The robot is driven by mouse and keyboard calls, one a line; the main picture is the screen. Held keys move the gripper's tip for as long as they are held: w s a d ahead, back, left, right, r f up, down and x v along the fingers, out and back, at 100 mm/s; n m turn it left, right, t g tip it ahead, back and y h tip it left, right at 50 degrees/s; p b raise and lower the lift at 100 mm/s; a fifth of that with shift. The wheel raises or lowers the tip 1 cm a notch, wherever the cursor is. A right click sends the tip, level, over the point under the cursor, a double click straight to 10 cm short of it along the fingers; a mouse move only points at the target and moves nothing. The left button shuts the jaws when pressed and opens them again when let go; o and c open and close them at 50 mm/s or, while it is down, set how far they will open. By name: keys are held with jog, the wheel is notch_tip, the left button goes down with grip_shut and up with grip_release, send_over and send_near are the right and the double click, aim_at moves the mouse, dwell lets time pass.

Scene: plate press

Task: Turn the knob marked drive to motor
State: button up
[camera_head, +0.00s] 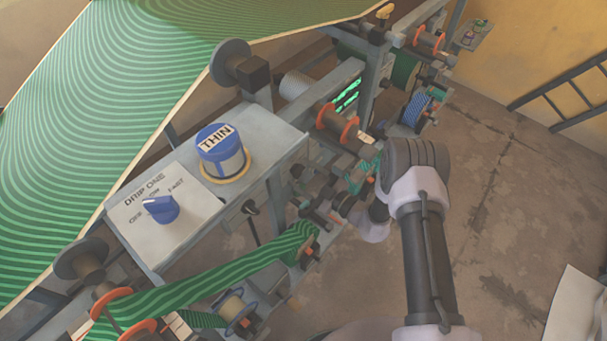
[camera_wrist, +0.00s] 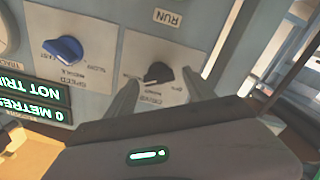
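In the wrist view the black knob (camera_wrist: 160,75) sits on a pale plate whose upside-down label below it looks like DRIVE. A small white pointer mark shows on the knob, toward the lower left. The small position words around it are too blurred to read surely. My gripper (camera_wrist: 161,84) is open, its two grey fingers apart with the knob showing between their tips. Whether the fingers touch the knob I cannot tell. In the head view my arm reaches over the machine's right side; the drive knob is not discernible there.
A blue speed knob (camera_wrist: 63,49) sits left of the drive knob, above lit green displays (camera_wrist: 52,101). A RUN label (camera_wrist: 167,17) is above. In the head view a drip knob (camera_head: 161,208), a blue-lidded THIN pot (camera_head: 222,153) and several rollers crowd the machine.

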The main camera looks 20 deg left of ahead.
jog(key=p+v, duration=0.4)
jog(key=v, duration=1.3)
jog(key=shift+d+p, duration=0.2)
jog(key=shift+p, duration=0.2)
